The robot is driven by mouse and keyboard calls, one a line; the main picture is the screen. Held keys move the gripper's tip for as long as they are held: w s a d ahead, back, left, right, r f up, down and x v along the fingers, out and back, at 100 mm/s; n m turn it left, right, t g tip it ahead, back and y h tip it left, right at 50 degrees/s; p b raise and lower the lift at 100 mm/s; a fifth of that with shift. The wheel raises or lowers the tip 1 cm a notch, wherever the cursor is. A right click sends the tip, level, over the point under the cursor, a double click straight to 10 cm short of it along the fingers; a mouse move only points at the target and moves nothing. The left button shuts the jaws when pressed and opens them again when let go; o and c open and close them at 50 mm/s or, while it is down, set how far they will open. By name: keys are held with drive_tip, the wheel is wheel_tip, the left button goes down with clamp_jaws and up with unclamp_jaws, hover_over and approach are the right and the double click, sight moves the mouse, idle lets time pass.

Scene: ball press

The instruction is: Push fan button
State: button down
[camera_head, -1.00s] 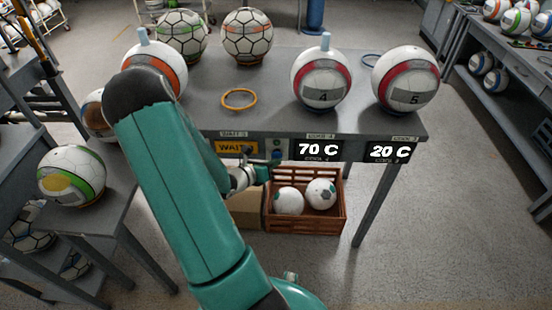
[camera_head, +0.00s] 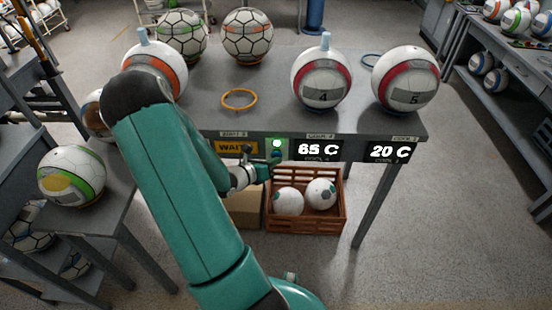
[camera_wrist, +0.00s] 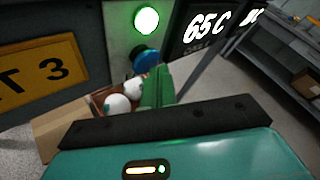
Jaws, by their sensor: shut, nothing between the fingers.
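The fan button is a blue round knob (camera_wrist: 146,60) on the front panel of the table, below a glowing green light (camera_wrist: 146,20) in the wrist view. The green light also shows in the head view (camera_head: 277,144), between the yellow WAIT sign (camera_head: 237,147) and the display reading 65 C (camera_head: 318,150). My gripper (camera_wrist: 158,84) is shut and empty, its green fingertips at the lower edge of the blue knob in the wrist view. I cannot tell if they touch it. In the head view my gripper (camera_head: 272,162) is at the panel's front, just below the light.
Ball 4 (camera_head: 321,77) and ball 5 (camera_head: 405,79) stand on the table (camera_head: 275,95), with an orange ring (camera_head: 239,98) to their left. A second display reads 20 C (camera_head: 390,151). A brown crate (camera_head: 305,219) with two balls stands below.

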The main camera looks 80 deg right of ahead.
drive_tip(key=shift+a, duration=0.35)
drive_tip(key=shift+s+a, duration=0.25)
drive_tip(key=shift+a, duration=0.7)
drive_tip(key=shift+s+a, duration=0.2)
drive_tip(key=shift+a, duration=0.75)
drive_tip(key=shift+s+a, duration=0.25)
drive_tip(key=shift+a, duration=0.7)
